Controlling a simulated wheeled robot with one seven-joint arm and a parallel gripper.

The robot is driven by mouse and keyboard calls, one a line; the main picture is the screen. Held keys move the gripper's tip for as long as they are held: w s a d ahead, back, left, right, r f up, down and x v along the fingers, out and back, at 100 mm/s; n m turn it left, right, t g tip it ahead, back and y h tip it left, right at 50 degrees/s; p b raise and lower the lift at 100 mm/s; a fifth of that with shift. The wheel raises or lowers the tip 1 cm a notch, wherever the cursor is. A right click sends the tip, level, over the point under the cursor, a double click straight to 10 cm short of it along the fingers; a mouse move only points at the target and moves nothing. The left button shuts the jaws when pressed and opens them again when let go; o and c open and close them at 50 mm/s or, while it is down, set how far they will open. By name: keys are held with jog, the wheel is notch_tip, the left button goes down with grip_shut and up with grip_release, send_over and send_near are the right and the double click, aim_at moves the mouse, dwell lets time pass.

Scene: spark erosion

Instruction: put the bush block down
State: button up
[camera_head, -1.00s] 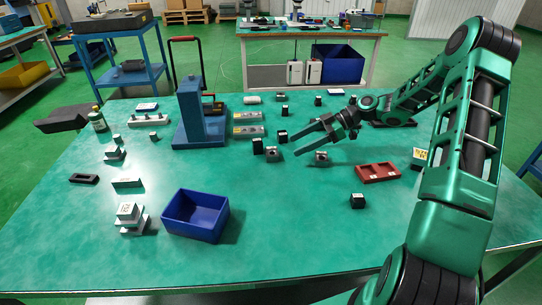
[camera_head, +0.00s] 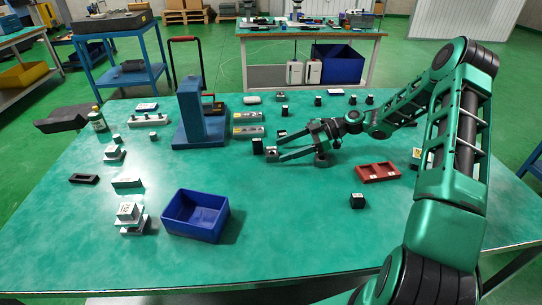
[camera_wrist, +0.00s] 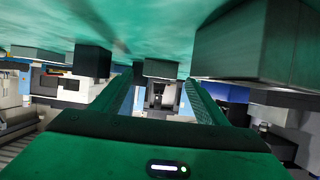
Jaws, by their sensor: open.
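Two small grey blocks with a dark round mark stand on the green table: a left one (camera_head: 271,154) and a right one (camera_head: 321,160). I cannot tell which is the bush block. My gripper (camera_head: 281,146) is low over the table, pointing left, its fingers spread and empty. The near fingertip is close to the left grey block; touching or apart is unclear. The right grey block is beside or under the gripper's body, partly covered. The wrist view is upside down; a block (camera_wrist: 160,68) shows ahead between the fingers (camera_wrist: 163,92), and a large block (camera_wrist: 245,45) is at right.
Black blocks stand close by, at the left (camera_head: 257,146) and behind the far finger (camera_head: 283,136). A red tray (camera_head: 378,173) lies to the right, a blue bin (camera_head: 195,214) at the front left. A blue upright fixture (camera_head: 190,110) stands behind. The front middle table is clear.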

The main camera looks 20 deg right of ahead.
aim_at(276, 151)
jog(key=x, duration=0.3)
jog(key=shift+w+a+f, duration=0.1)
jog(key=shift+w+a, duration=0.1)
jog(key=shift+a, duration=0.1)
jog(key=shift+c, duration=0.3)
jog(key=c, duration=1.5)
jog(key=shift+c, duration=0.7)
